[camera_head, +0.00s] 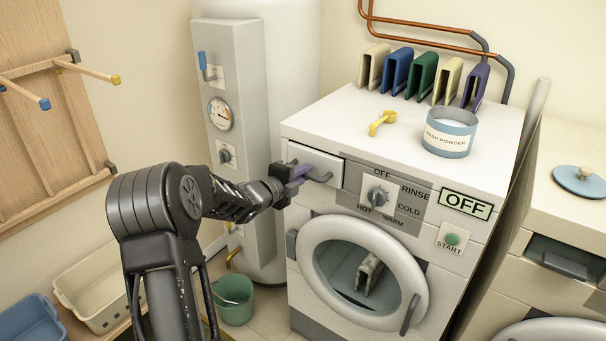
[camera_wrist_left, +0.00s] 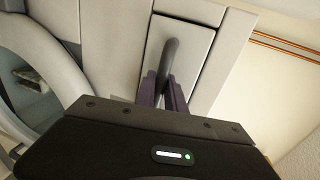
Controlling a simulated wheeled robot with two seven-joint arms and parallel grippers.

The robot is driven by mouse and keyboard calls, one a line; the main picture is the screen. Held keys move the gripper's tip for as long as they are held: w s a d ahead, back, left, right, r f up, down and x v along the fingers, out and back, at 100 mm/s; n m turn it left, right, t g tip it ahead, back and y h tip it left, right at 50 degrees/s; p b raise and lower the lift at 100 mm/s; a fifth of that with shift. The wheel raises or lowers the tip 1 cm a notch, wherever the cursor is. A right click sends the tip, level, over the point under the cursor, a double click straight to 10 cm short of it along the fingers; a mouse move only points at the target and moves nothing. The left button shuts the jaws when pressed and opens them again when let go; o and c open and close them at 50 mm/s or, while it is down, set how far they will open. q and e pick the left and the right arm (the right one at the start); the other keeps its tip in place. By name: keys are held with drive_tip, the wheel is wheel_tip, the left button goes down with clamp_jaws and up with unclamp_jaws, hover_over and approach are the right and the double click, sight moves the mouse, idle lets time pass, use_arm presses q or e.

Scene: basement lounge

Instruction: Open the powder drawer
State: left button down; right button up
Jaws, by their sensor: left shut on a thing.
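The powder drawer (camera_head: 318,168) is a pale front panel at the upper left of the washing machine, with a dark bar handle (camera_head: 321,177). The drawer front looks about flush with the machine. In the left wrist view the drawer (camera_wrist_left: 187,55) shows beyond the jaws, with its handle (camera_wrist_left: 170,58) between them. My left gripper (camera_head: 299,175) reaches in from the left and is shut on the handle; its purple fingers also show in the left wrist view (camera_wrist_left: 162,92). My right gripper is not in view.
The machine's top holds a wash powder tub (camera_head: 450,132), a yellow scoop (camera_head: 383,122) and several coloured clips at the back. The dial (camera_head: 377,195) and round door (camera_head: 362,272) are near the drawer. A white boiler (camera_head: 262,110) stands close behind my left arm. A green bucket (camera_head: 234,300) is on the floor.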

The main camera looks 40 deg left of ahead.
use_arm(q)
drive_tip(key=shift+s+f, duration=0.1)
drive_tip(key=shift+s, duration=0.2)
drive_tip(key=f+b+v, duration=0.2)
drive_tip(key=b+v, duration=0.1)
drive_tip(key=v, duration=0.9)
drive_tip(key=shift+s, duration=0.7)
drive_tip(key=shift+f, duration=0.15)
drive_tip(key=c, duration=1.4)
unclamp_jaws()
